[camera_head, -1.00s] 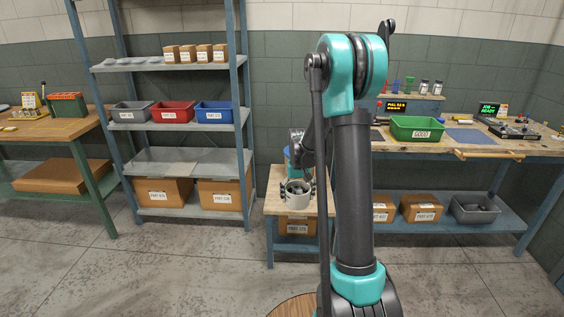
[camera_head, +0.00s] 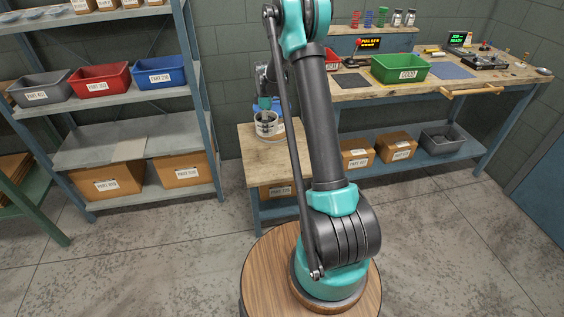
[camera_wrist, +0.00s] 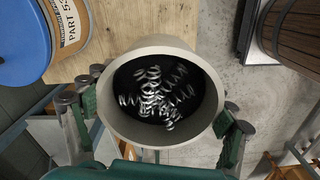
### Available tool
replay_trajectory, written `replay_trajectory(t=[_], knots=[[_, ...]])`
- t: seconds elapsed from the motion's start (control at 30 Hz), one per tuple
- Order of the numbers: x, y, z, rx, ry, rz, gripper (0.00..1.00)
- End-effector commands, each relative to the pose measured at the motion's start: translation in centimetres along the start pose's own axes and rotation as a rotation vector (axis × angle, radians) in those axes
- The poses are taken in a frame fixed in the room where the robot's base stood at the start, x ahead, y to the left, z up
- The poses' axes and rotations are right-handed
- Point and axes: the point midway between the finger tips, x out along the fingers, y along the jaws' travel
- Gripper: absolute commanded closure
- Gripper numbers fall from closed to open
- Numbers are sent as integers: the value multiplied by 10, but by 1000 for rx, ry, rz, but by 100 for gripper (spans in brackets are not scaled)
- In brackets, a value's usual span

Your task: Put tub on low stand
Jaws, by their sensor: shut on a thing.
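The tub (camera_head: 268,128) is a pale grey round cup. In the wrist view the tub (camera_wrist: 190,62) is open at the top and holds several loose metal springs. My gripper (camera_wrist: 160,118) has a finger on each side of the tub and is shut on it; the gripper (camera_head: 265,108) also shows above the tub in the head view. The low stand (camera_head: 262,165) is a small wooden-topped table, and the tub appears over its far part. In the wrist view the stand top (camera_wrist: 120,40) lies beyond the tub. I cannot tell whether the tub touches it.
A blue round thing with a part label (camera_wrist: 25,45) is left of the tub in the wrist view. A workbench (camera_head: 400,92) with a green bin (camera_head: 400,70) is to the right. A shelf rack (camera_head: 105,105) with bins stands left. The front of the stand top is bare.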

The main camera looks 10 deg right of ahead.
Motion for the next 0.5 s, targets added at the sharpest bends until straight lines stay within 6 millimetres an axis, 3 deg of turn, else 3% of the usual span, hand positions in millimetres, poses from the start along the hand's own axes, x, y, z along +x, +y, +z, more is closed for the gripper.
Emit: replay_trajectory(t=[0.13, 0.33, 0.5], knots=[[9, 14, -9, -176, 0, 0, 59], [21, 20, -13, -268, 0, 0, 59], [56, 20, -13, -271, 0, 0, 59]])
